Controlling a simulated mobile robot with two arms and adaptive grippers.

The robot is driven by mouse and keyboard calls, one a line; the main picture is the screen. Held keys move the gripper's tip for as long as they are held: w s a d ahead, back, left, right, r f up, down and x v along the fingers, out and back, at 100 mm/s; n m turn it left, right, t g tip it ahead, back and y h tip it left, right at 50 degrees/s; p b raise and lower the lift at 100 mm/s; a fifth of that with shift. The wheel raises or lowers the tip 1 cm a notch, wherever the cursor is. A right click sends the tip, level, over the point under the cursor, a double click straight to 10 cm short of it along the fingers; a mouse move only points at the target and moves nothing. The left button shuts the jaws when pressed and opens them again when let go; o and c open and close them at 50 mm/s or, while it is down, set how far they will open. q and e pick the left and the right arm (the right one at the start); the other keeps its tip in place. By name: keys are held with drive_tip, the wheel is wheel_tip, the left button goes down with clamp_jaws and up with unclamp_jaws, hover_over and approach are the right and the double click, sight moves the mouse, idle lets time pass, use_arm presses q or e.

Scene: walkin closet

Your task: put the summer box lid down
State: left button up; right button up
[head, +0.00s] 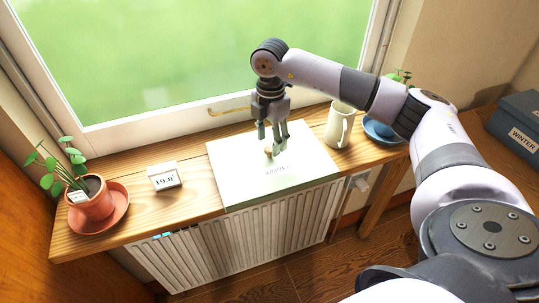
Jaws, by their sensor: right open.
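The pale summer box lid (235,165) lies flat on the wooden windowsill in the head view, its front edge reaching out over the radiator. Dark lettering on it is too small to read surely. A small brownish knob (268,151) shows near its middle. My right gripper (273,145) points down over the lid with its fingers apart, close to the knob. I cannot tell whether the fingers touch the knob or the lid. My left gripper is not in view.
A cream mug (339,126) stands just right of the lid, with a blue pot (380,131) beyond it. A small display reading 19.8 (165,177) and a potted plant (92,200) stand left. A white radiator (240,238) is below. A blue-grey WINTER box (518,125) sits far right.

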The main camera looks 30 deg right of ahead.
sight(270, 149)
drive_tip(key=shift+a+f+p, duration=0.1)
drive_tip(key=shift+f+p, duration=0.35)
drive_tip(key=shift+f, duration=1.55)
drive_tip(key=shift+c, duration=0.5)
drive_tip(key=shift+r, duration=0.1)
clamp_jaws()
